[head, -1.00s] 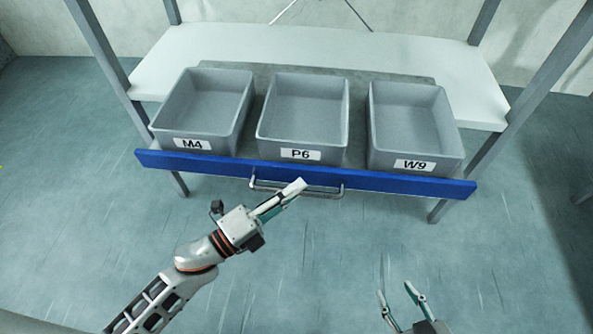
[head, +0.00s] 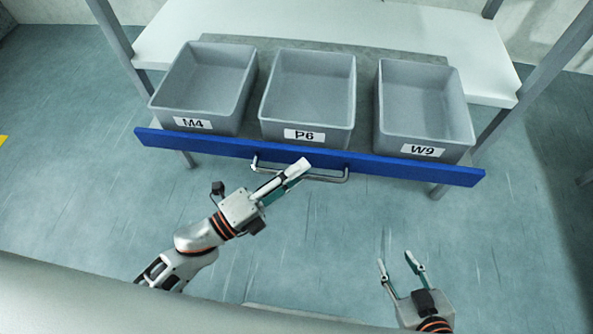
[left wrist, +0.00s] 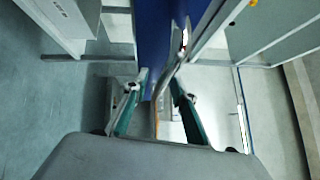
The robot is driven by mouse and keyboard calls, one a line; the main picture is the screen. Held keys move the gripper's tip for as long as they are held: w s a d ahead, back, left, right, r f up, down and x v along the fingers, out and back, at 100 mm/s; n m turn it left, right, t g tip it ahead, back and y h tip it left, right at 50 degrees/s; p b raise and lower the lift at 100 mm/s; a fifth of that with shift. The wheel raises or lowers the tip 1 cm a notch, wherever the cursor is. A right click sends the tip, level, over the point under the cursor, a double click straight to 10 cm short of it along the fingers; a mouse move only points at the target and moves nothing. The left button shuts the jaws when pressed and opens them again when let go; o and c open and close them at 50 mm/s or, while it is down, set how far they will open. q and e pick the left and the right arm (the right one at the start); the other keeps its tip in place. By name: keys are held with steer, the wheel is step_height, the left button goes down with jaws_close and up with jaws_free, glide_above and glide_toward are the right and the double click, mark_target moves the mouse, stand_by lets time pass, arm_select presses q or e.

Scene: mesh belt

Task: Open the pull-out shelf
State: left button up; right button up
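The pull-out shelf has a long blue front panel (head: 400,169) and a thin metal handle (head: 335,180) at its middle. It stands out in front of the white table (head: 400,27). My left gripper (head: 297,172) is at the handle, its fingers close together in the head view. In the left wrist view the handle bar (left wrist: 180,62) runs between the two fingers, alongside the blue panel (left wrist: 152,35); the exact contact is partly hidden. My right gripper (head: 398,259) is open and empty, low at the right, apart from the shelf.
Three grey bins stand on the shelf: M4 (head: 205,90), P6 (head: 308,98) and W9 (head: 425,110). Grey table legs flank the shelf at left and right. The floor (head: 80,215) in front of the panel is clear.

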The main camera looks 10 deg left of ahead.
steer(key=shift+w, duration=0.1)
arm_select(q)
steer(key=v, duration=1.2)
steer(key=w+a+n+t+y+p, duration=0.25)
steer(key=a+n+y+p, duration=0.4)
steer(key=n, duration=0.75)
steer(key=s+f+n+g+y+p, duration=0.4)
steer(key=s+f+n+g, duration=0.2)
steer(key=s+f+n, duration=0.2)
steer(key=shift+n+y, duration=0.35)
steer(key=shift+n, duration=0.85)
arm_select(e)
steer(key=shift+m, duration=0.4)
steer(key=r, duration=0.2)
steer(key=s+r, duration=0.1)
steer(key=r, duration=0.2)
steer(key=shift+s+a+r, duration=0.1)
steer(key=shift+s+a, duration=0.05)
steer(key=shift+s, duration=0.05)
arm_select(q)
steer(key=shift+d, duration=0.15)
arm_select(e)
steer(key=shift+r, duration=0.1)
